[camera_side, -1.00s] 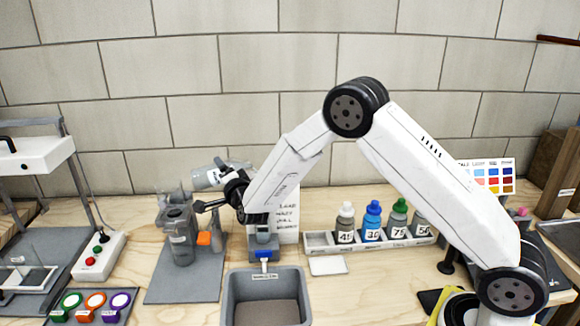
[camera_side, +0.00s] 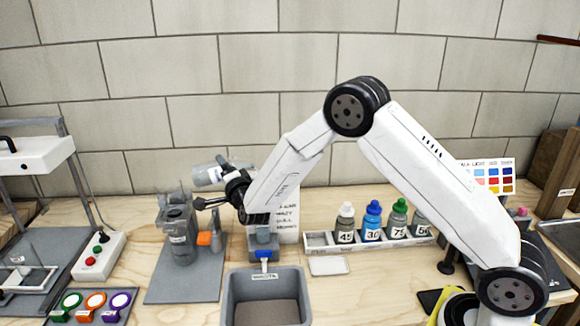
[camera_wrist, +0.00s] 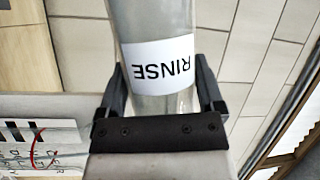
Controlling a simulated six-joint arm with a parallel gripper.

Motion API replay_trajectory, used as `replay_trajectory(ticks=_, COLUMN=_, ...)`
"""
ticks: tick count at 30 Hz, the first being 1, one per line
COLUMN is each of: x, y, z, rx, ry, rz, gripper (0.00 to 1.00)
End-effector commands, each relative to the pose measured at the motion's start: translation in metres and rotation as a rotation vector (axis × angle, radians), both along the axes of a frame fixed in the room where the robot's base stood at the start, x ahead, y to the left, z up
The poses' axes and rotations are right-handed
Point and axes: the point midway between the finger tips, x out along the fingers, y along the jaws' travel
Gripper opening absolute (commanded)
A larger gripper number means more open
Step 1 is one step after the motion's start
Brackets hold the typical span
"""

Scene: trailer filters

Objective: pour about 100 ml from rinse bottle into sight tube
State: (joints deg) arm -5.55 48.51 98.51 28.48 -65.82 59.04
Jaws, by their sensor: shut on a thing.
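My gripper (camera_side: 226,178) is shut on the rinse bottle (camera_side: 207,175), a grey cylinder with a white label. The bottle is tipped almost level, its free end pointing left, above the grey mat. In the wrist view the fingers (camera_wrist: 165,95) sit on either side of the bottle (camera_wrist: 158,22), whose RINSE label reads upside down. A clear grey, labelled vessel (camera_side: 181,245), which looks like the sight tube, stands upright on the mat below and left of the bottle. I cannot make out a stream or the liquid level.
An orange block (camera_side: 204,239) is beside the vessel on the grey mat (camera_side: 185,285). A grey waste bin (camera_side: 235,300) is in front. A rack (camera_side: 318,240) with several labelled bottles stands right. A button box (camera_side: 98,257) is left.

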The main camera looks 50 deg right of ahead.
Motion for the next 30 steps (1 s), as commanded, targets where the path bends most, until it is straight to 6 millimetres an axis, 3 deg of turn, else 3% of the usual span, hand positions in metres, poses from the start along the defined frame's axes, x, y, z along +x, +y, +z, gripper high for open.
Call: replay_trajectory(ticks=30, x=-0.0015, y=-0.0017, z=0.0056, rx=0.039, ry=-0.044, rz=0.000, gripper=0.00)
